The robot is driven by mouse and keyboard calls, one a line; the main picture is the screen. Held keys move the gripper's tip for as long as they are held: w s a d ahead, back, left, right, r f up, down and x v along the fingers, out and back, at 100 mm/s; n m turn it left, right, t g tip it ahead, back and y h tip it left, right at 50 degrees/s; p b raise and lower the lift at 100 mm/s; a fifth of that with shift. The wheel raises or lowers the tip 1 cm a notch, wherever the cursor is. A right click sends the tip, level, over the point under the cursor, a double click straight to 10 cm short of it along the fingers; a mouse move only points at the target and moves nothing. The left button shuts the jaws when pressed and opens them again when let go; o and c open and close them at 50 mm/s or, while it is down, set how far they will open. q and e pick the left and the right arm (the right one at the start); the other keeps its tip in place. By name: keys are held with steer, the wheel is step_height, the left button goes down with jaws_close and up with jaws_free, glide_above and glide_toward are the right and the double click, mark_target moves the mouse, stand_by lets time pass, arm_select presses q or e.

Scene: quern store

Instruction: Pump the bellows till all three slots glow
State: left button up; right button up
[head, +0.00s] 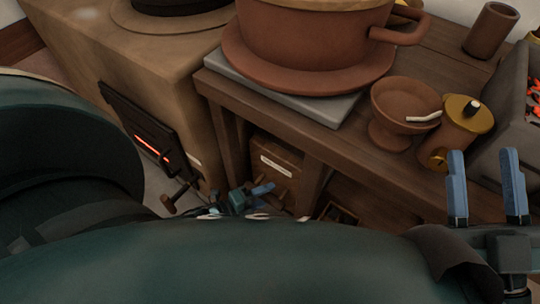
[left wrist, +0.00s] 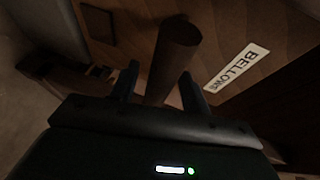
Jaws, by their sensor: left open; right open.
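The bellows box (head: 270,150) sits under the wooden bench, with a pale label on its front. In the left wrist view the label (left wrist: 237,67) reads BELLOWS. A brown round handle (left wrist: 172,62) sticks out from the box, between the fingers of my left gripper (left wrist: 160,88), which is open. In the head view my left gripper (head: 254,193) is low in front of the box, partly hidden by my own body. The stove's dark panel (head: 125,112) shows an orange-red glow (head: 152,146); I cannot tell how many slots are lit. My right gripper (head: 487,190) is open and empty.
The bench (head: 370,170) carries a large brown pot (head: 300,45) on a grey slab, a footed bowl (head: 400,110), a lidded canister (head: 462,125), a cup (head: 490,30) and a grey coal box (head: 505,120). A brown knob (head: 180,194) stands out below the stove panel.

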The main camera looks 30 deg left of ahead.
arm_select(q)
jaws_close()
stand_by(0.6)
